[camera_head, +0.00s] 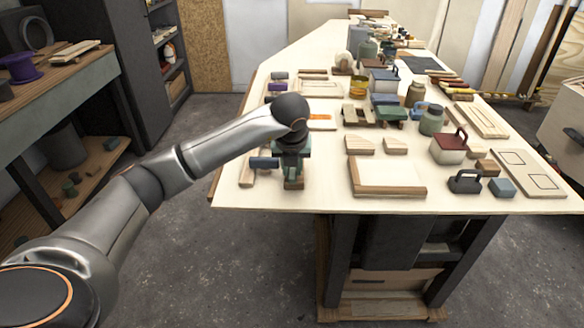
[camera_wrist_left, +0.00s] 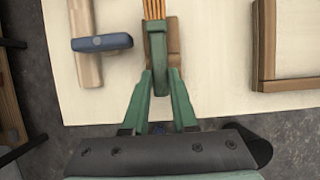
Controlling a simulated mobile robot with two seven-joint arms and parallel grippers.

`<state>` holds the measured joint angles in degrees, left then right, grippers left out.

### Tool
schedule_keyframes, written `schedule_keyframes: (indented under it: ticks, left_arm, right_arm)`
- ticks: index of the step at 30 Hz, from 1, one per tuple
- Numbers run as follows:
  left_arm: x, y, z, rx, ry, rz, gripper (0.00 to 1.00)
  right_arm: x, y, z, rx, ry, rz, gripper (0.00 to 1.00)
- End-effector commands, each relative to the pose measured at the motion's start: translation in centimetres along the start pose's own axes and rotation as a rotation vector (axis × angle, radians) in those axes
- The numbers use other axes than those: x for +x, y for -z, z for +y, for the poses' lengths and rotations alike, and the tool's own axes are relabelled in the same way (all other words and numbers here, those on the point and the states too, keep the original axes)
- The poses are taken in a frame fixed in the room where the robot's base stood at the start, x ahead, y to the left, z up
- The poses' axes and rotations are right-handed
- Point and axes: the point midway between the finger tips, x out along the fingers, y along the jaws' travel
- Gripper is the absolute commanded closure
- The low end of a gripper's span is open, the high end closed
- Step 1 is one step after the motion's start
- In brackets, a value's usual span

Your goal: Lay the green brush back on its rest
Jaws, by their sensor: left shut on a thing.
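The green brush (camera_wrist_left: 158,48) shows in the left wrist view, with orange-brown bristles at the top edge of the picture. My left gripper (camera_wrist_left: 160,84) is shut on its green handle end. A brown wooden block (camera_wrist_left: 174,38), which looks like the rest, lies beneath and beside the brush. I cannot tell whether the brush touches it. In the head view my left gripper (camera_head: 292,174) is low over the near left part of the table and mostly hides the brush. My right gripper is not in view.
A blue-handled tool (camera_head: 264,163) lies across a pale wooden strip (camera_head: 247,175), close left of my gripper. A wooden frame (camera_head: 388,190) stands to the right on the table (camera_head: 325,200). Jars, boxes and blocks crowd farther back. The near table edge is close.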

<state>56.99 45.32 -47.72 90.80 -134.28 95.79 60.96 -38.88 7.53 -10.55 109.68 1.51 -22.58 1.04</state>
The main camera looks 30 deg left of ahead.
Motion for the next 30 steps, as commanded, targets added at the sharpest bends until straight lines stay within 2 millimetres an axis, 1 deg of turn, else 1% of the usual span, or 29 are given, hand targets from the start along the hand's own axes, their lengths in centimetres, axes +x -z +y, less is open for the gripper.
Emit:
schedule_keyframes:
  ticks: [12,13,21,22,30]
  left_arm:
    - [-0.01,-0.02,0.01,0.000,0.000,-0.001,1.00]
    - [-0.01,-0.02,0.01,0.000,0.000,-0.001,0.72]
    - [0.00,-0.02,0.01,0.000,0.000,-0.001,0.41]
    - [0.00,-0.02,0.01,0.000,0.000,-0.001,0.39]
    - [-0.13,-0.01,0.00,0.000,0.000,-0.001,0.39]
  right_arm:
    - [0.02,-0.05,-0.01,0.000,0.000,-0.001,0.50]
    - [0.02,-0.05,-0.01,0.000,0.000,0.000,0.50]
    - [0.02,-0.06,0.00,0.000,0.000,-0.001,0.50]
    - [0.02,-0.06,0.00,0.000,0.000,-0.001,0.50]
    - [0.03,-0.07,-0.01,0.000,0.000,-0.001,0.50]
